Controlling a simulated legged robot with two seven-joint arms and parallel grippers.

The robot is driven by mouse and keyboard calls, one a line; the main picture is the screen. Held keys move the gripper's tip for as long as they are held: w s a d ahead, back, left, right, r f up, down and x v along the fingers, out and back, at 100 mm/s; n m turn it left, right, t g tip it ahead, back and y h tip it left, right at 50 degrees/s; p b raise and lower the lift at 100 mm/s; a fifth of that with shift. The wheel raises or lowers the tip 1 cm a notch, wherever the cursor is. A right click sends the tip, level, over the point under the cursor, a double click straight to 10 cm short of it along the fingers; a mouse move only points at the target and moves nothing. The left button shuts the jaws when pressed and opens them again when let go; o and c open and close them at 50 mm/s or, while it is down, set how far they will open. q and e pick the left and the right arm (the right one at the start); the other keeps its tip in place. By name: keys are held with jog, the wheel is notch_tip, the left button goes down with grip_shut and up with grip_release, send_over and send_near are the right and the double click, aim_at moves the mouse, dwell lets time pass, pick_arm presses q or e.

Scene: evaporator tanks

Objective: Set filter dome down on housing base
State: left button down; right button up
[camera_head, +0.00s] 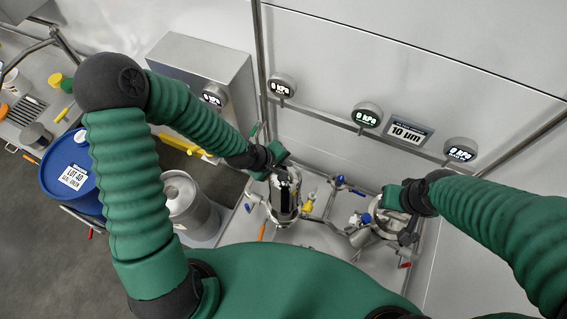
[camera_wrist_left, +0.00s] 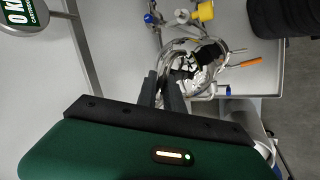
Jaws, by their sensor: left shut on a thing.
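The filter dome (camera_head: 285,196) is a shiny, mirror-like metal cylinder, seen from above in the head view. My left gripper (camera_head: 274,158) is at its upper end, shut on it. In the left wrist view the fingers (camera_wrist_left: 168,90) reach the rounded, polished dome (camera_wrist_left: 196,62). The housing base under or around the dome is mostly hidden, so I cannot tell whether they touch. My right gripper (camera_head: 405,196) is over a second metal filter housing (camera_head: 385,230) at the right; its fingers are not clear enough to show their state.
Pipes with blue, yellow and orange-handled valves (camera_head: 340,182) surround the housings. Gauges (camera_head: 367,115) and a "10 µm" sign (camera_head: 408,132) are on the wall behind. A blue drum (camera_head: 72,172) and a steel vessel (camera_head: 190,205) stand at the left.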

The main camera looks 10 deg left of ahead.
pick_arm(q)
jog(key=shift+r, duration=0.1)
jog(key=shift+f, duration=0.25)
dwell(0.3)
jog(key=shift+f+b, duration=1.8)
jog(key=shift+f, duration=0.4)
dwell(0.6)
jog(key=shift+f+b, duration=1.7)
jog(key=shift+f, duration=0.7)
jog(key=c, duration=1.5)
grip_release()
jog(key=shift+r, duration=0.1)
jog(key=shift+o, duration=0.6)
jog(key=shift+s, duration=0.1)
